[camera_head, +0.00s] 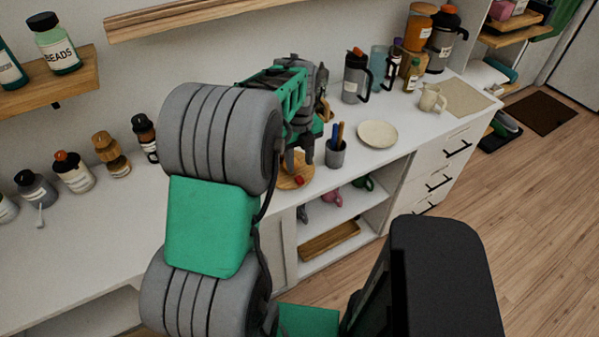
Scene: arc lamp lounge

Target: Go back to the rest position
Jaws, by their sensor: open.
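My arm, grey and green, reaches from the bottom of the view up over the white counter (390,158). My gripper (300,163) is at its far end, pointing down with dark grey fingers above a round wooden board (296,180). The gripper is open. A small red item (299,181) lies on the board below the fingers. My arm hides part of the board and the counter behind it.
A dark cup with pens (336,155) stands close to the right of my gripper, with a cream plate (377,134) beyond. Jars (74,172) line the counter at left. A wooden shelf (45,88) juts from the wall. Wooden floor (500,220) is clear at right.

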